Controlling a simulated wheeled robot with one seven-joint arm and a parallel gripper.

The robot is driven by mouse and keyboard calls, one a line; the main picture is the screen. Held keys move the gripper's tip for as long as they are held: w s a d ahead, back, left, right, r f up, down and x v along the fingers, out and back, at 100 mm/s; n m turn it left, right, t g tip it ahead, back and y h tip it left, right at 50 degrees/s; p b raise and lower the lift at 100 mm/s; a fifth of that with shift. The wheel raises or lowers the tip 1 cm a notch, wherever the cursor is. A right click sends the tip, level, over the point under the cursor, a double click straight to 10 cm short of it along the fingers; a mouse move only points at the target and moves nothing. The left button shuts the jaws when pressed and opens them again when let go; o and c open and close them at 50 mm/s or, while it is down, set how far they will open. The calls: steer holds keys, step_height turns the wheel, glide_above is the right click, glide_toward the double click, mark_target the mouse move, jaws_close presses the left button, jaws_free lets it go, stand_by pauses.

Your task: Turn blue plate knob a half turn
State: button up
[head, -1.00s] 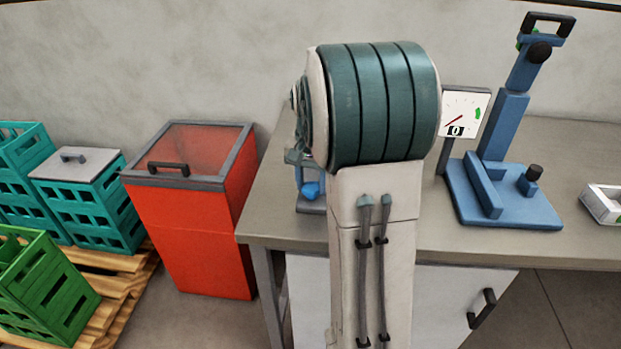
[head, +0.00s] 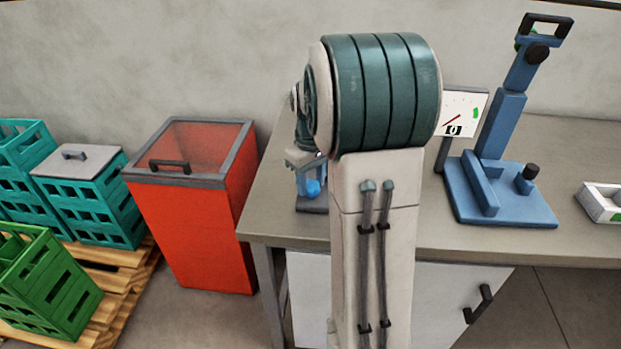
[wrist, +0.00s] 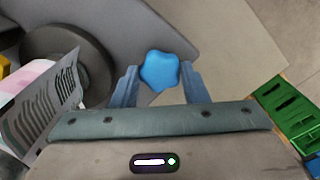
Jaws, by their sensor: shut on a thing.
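The blue lobed knob (wrist: 160,71) sits in the middle of the wrist view, between the two blue-grey fingers of my gripper (wrist: 159,76). My gripper is shut on it. Which way the knob is turned from its start cannot be told. My arm hides most of the labeller there.
A gauge (head: 462,108) showing 0 stands behind my arm. A blue stand (head: 500,195) and a white tray (head: 603,204) are on the bench (head: 400,235) to the right. A red bin (head: 195,230) and crates (head: 95,205) stand left. A dark reel (wrist: 70,55) is beside the gripper.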

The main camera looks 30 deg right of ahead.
mark_target(310, 184)
steer(key=n, duration=0.4)
steer(key=shift+w+r+n+p, duration=0.15)
steer(key=shift+r+n+p, duration=0.05)
steer(key=shift+n+p, duration=0.1)
steer(key=n, duration=0.4)
steer(key=shift+p, duration=0.35)
steer(key=shift+n, duration=0.3)
steer(key=o, duration=0.8)
steer(key=shift+o, duration=0.9)
steer(key=shift+f, duration=0.15)
step_height(310, 184, up, 14)
steer(key=p, duration=0.1)
